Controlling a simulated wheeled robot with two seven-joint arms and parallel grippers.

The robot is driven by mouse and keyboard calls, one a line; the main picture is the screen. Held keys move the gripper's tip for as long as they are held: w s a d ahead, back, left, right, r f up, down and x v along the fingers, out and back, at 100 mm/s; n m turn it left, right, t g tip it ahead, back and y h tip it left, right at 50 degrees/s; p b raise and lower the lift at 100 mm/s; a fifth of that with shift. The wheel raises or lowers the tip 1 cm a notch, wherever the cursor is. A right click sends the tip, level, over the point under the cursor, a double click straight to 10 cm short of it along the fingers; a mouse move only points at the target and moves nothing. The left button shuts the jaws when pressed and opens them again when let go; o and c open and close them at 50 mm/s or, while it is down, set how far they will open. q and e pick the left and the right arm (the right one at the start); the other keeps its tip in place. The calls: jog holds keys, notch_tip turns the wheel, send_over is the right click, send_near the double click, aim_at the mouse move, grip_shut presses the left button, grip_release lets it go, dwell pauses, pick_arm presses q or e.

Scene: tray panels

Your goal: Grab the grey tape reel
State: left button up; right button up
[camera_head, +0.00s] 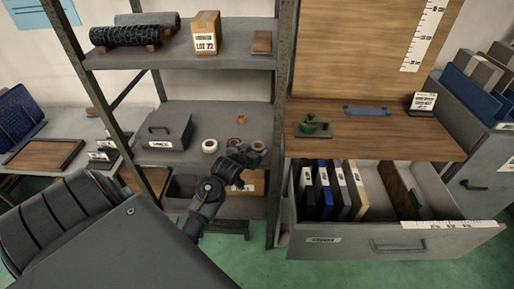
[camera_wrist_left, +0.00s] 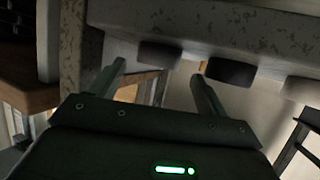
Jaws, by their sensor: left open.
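Three small tape reels stand in a row on the grey middle shelf. A white reel (camera_head: 209,146) is at the left and a tan-topped reel (camera_head: 258,146) at the right. Between them the grey tape reel (camera_head: 237,142) is partly hidden behind my left gripper (camera_head: 240,183). In the left wrist view, which looks upside down, the grey tape reel (camera_wrist_left: 230,72) is the dark middle one of the row. My left gripper (camera_wrist_left: 158,76) is open and empty, with its fingers apart from the reels, near the shelf's front edge. My right gripper is not in view.
The shelf (camera_head: 175,119) also holds a grey box (camera_head: 167,132) and a small brown reel (camera_head: 241,118) farther back. A rack post (camera_head: 276,195) stands right of the gripper. An open drawer (camera_head: 430,240) with binders juts out at the right.

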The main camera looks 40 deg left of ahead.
aim_at(260, 145)
pick_arm(q)
jog(key=x, duration=0.5)
jog(key=shift+d+f+p, duration=0.1)
jog(key=shift+p, duration=0.25)
jog(key=shift+c, duration=0.5)
jog(key=c, duration=1)
